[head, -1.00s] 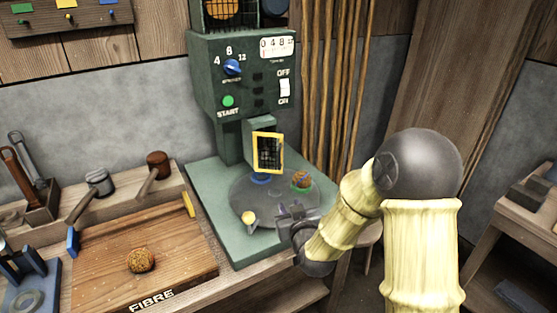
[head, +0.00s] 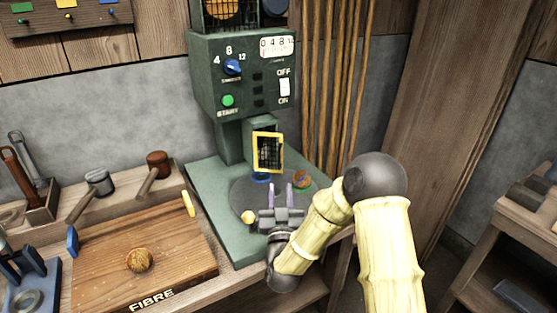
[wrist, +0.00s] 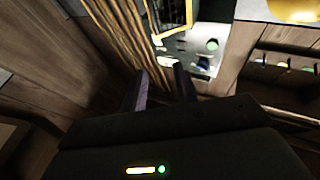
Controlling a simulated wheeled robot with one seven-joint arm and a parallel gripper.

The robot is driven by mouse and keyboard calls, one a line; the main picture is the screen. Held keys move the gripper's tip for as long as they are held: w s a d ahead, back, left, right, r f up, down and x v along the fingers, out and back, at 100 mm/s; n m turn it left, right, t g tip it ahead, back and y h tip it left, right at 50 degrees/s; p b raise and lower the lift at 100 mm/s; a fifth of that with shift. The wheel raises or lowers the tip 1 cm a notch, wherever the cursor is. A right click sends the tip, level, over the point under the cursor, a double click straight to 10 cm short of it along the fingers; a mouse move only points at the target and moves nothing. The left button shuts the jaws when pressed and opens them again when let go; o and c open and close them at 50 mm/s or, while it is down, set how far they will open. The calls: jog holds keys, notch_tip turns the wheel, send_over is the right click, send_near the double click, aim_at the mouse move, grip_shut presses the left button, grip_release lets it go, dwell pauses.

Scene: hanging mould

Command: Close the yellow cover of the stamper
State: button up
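The stamper (head: 242,85) is a green machine with a dial, a switch and a green start button. Its yellow-framed cover (head: 268,152) has a dark mesh and stands upright, swung out over the round plate at the front. It also shows at the top of the wrist view (wrist: 172,18). My gripper (head: 281,187) is over the front of the round plate, below and a little right of the cover, apart from it. Its two fingers are spread with nothing between them. In the wrist view the fingers (wrist: 162,88) are also apart and empty.
A brown ball (head: 302,179) sits on the round plate (head: 245,196) right of my fingers, and a yellow knob (head: 248,217) stands at its left front. A wooden tray (head: 170,245) with another ball lies left. Wooden poles (head: 335,90) stand behind, right of the stamper.

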aim_at(279, 161)
jog(key=w, duration=0.4)
jog(key=w+a, duration=0.1)
jog(key=w, duration=0.8)
jog(key=shift+w+a+r, duration=0.15)
jog(key=shift+w+r, duration=0.4)
jog(key=shift+w, duration=0.3)
grip_shut()
